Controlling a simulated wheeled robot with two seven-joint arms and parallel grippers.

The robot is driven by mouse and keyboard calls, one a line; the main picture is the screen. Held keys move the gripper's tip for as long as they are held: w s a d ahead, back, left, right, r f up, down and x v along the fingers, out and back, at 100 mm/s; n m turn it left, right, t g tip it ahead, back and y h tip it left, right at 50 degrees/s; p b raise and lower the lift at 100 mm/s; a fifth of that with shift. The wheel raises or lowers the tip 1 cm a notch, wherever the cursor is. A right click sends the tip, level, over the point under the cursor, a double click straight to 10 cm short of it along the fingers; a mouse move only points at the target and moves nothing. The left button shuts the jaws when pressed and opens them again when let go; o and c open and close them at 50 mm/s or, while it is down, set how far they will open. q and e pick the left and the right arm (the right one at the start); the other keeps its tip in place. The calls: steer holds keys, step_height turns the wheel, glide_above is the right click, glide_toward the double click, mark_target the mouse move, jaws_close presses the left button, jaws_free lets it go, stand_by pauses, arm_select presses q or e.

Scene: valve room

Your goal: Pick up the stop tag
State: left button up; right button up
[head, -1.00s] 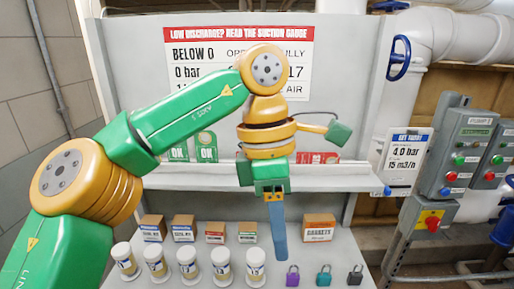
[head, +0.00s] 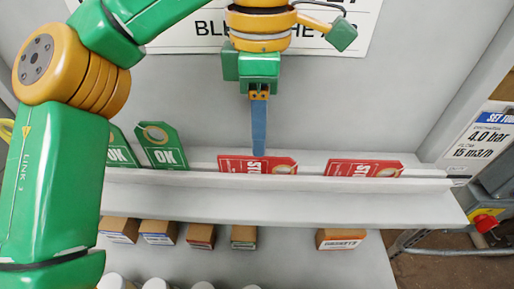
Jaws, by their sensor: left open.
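Two red stop tags lean on the narrow ledge of the grey board: a left stop tag (head: 235,165) and a right stop tag (head: 363,169). Each has a pale ring at its right end and white lettering, partly cut off by the ledge lip. My left gripper (head: 259,150) points down with its blue finger in front of the left stop tag's upper edge. It is open, seen edge-on, so one finger hides the other. No tag is visibly held. I cannot tell the gap in depth between finger and tag. My right gripper is out of view.
Two green OK tags (head: 163,147) stand on the ledge (head: 300,205) at left. Several small boxes (head: 340,238) sit on a lower shelf, with white jar tops below. A sign hangs above. A red button box (head: 485,222) is at right.

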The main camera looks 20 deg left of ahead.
mark_target(254, 160)
arm_select(q)
steer(key=s+f, duration=0.2)
steer(key=shift+s+d+f, duration=0.1)
steer(key=shift+s+f, duration=0.15)
steer(key=shift+s, duration=0.1)
steer(key=shift+w+a+f, duration=0.15)
steer(key=shift+w+f, duration=0.15)
steer(key=shift+f, duration=0.35)
steer(key=shift+w+a+f, duration=0.15)
steer(key=shift+w+f, duration=0.1)
steer(key=shift+f, duration=0.35)
steer(key=shift+w, duration=0.2)
steer(key=shift+s, duration=0.25)
steer(key=c, duration=0.4)
steer(key=shift+d+r, duration=0.1)
steer(key=shift+d, duration=0.05)
jaws_close()
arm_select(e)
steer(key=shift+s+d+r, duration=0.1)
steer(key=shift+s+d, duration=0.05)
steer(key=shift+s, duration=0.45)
